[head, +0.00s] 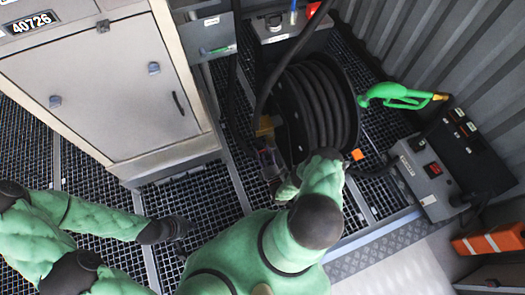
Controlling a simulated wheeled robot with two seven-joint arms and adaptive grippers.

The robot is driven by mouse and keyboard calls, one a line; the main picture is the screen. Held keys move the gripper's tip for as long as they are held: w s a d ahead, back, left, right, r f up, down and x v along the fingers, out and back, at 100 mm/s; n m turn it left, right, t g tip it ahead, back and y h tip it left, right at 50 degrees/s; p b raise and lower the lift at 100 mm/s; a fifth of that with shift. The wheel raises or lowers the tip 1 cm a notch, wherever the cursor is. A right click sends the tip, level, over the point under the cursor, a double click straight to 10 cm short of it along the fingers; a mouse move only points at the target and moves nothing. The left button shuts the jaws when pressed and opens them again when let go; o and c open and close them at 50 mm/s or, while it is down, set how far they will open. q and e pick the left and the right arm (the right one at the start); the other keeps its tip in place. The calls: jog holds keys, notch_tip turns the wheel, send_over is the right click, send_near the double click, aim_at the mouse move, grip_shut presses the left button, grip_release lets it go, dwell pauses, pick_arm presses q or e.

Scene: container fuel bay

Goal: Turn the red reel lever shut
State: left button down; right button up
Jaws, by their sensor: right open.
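The hose reel (318,105), wound with thick black hose, stands at the upper middle of the head view. Brass-coloured fittings (266,126) are on its left side. I cannot clearly make out the red lever; small reddish and grey parts below the fittings are partly covered by my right arm. My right gripper (272,178) is open at the reel's lower left, close to these parts. I cannot tell whether it touches them. My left gripper (181,236) is low over the grating, well left of the reel. Its fingers are too dark to read.
A pale cabinet (105,90) stands at the left. A green fuel nozzle (398,95) is to the reel's right. Open grating floor (195,192) lies between cabinet and reel.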

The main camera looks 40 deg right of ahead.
jog(key=v, duration=1.1)
